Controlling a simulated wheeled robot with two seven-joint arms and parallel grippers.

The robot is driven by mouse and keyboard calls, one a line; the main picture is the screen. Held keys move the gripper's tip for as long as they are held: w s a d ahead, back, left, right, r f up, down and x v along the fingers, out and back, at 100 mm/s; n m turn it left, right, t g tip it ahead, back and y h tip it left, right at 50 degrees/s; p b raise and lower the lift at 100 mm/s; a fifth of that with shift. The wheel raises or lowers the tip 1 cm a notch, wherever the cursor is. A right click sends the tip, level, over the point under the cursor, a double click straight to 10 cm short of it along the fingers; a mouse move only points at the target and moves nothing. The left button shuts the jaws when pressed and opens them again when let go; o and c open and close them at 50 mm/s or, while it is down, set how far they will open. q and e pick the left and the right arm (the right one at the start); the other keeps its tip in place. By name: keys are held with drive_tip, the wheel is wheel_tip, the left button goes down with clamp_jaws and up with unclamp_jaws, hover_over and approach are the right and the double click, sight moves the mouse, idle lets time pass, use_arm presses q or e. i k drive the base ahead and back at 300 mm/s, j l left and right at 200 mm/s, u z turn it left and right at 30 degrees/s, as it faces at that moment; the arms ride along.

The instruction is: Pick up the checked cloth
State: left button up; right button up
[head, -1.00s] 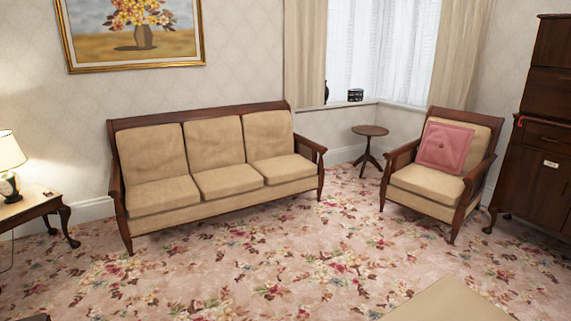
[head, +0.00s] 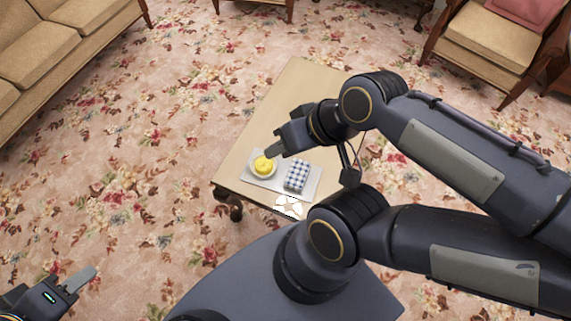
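The blue-and-white checked cloth (head: 297,175) lies folded on a pale tray (head: 312,184) at the near end of a light wooden table (head: 298,88). My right gripper (head: 275,150) comes in from the right, just behind and left of the cloth, near a yellow item. It appears apart from the cloth; only one finger shows clearly, so its opening is hidden. My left gripper (head: 79,279) is low at the left, over the carpet and far from the cloth. One finger shows; its opening cannot be told.
A yellow item (head: 264,164) sits on a small white plate (head: 249,167) left of the cloth. A white, patterned item (head: 290,207) is at the tray's near edge. A sofa (head: 60,60) and armchair (head: 487,40) stand beyond. Open carpet lies left of the table.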

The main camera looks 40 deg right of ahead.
sight(295, 180)
drive_tip(key=i+j+z, duration=0.15)
drive_tip(key=z, duration=0.2)
drive_tip(key=i+j+z, duration=0.1)
drive_tip(key=z, duration=0.25)
drive_tip(key=i+j+z, duration=0.1)
drive_tip(key=j+z, duration=0.25)
drive_tip(key=l+z, duration=0.1)
drive_tip(key=z, duration=1.95)
